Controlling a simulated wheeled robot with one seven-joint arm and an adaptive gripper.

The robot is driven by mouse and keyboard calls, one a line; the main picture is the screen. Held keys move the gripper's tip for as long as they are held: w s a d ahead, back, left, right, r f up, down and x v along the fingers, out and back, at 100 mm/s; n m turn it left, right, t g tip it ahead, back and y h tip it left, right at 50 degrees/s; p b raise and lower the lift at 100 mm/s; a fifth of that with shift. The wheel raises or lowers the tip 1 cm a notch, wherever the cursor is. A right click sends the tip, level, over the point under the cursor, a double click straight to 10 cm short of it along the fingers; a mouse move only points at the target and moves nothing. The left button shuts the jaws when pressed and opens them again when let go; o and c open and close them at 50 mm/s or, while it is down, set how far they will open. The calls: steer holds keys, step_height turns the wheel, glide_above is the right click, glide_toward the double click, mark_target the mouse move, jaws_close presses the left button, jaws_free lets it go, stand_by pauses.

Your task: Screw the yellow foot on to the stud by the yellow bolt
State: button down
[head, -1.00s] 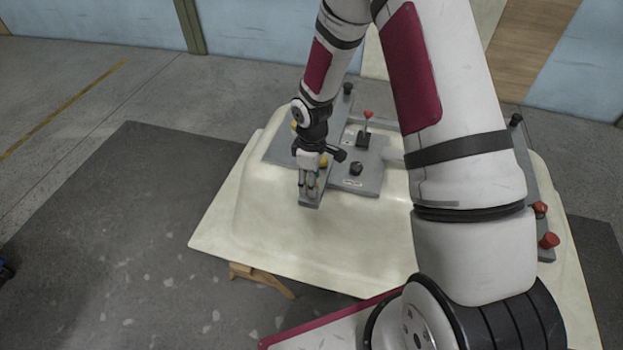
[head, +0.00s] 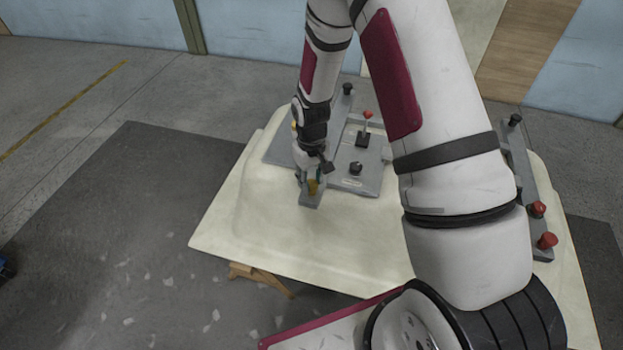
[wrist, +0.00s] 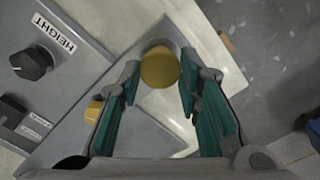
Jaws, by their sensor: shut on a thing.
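The yellow foot (wrist: 160,67) is a round knob between the fingertips of my gripper (wrist: 161,80) in the wrist view. My gripper is shut on it, with its teal pads on either side. The foot is over the end of a grey plate, and the stud under it is hidden. The yellow bolt (wrist: 93,110) shows at the left, beside the left finger. In the head view my gripper (head: 311,182) is low at the plate's near end, with a small yellow patch (head: 313,187) at the fingers. Whether the foot is threaded on the stud cannot be seen.
The cream tub shell (head: 270,240) lies under a grey fixture (head: 362,181) with black knobs and a red-tipped lever (head: 367,115). In the wrist view a black knob (wrist: 32,63) stands by the HEIGHT label. A grey rail with red knobs (head: 537,209) is at right.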

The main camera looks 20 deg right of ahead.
steer(key=c, duration=1.6)
jaws_free()
steer(key=shift+m, duration=1)
steer(key=o, duration=0.5)
step_height(320, 180, up, 12)
steer(key=shift+r, duration=0.1)
